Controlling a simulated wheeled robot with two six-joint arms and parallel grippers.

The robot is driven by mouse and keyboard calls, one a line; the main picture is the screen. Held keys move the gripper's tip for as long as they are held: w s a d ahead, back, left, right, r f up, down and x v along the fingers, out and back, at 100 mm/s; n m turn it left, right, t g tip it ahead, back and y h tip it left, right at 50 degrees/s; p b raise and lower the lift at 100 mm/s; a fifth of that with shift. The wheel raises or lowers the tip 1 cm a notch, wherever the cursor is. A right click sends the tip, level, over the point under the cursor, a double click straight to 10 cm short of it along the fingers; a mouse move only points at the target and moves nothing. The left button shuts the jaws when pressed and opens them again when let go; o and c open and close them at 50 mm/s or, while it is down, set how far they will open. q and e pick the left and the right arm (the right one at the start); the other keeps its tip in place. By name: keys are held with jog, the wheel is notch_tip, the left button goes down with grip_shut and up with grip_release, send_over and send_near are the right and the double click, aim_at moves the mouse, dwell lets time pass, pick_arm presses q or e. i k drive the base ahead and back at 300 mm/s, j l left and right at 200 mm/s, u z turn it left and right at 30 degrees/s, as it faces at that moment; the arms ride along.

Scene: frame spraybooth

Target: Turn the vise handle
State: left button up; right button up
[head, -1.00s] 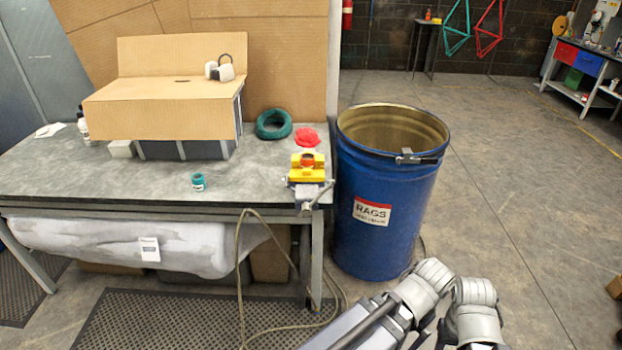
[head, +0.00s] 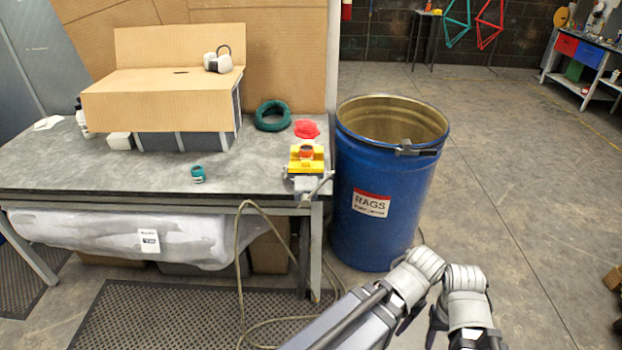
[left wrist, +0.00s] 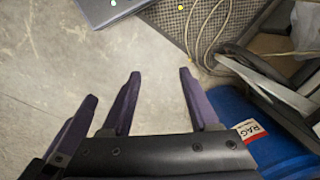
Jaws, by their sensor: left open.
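The vise (head: 306,162), yellow on top with a grey lower part, sits at the right front corner of the grey workbench (head: 100,180). Its handle, a thin grey bar (head: 321,185), sticks out at the front right of the vise. My left gripper (head: 424,320) is at the lower right of the head view, in front of the blue drum and well apart from the vise. The left wrist view shows its dark purple fingers (left wrist: 160,73) spread, with bare floor between them. The vise and handle cannot be made out there.
The blue rags drum (head: 385,235) stands close beside the bench's right end, near the vise. A hose (head: 240,260) hangs from the bench front onto a perforated mat (head: 150,315). A teal jar (head: 198,174) and red cloth (head: 306,129) are on the bench.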

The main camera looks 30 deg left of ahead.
aim_at(305, 202)
jog(key=i+u, duration=0.1)
jog(key=u, duration=1.5)
jog(key=i+l+u, duration=0.15)
jog(key=l+u, duration=1.75)
jog(key=k+l+u, duration=0.1)
jog(key=l, duration=0.35)
jog(key=k+l, duration=0.2)
jog(key=l, duration=0.25)
jog(key=k+l+u, duration=0.15)
jog(key=l, duration=0.25)
jog(key=k+l+u, duration=0.1)
jog(key=l, duration=0.35)
jog(key=k+l, duration=0.3)
jog(key=k+l+u, duration=0.15)
jog(key=l, duration=0.35)
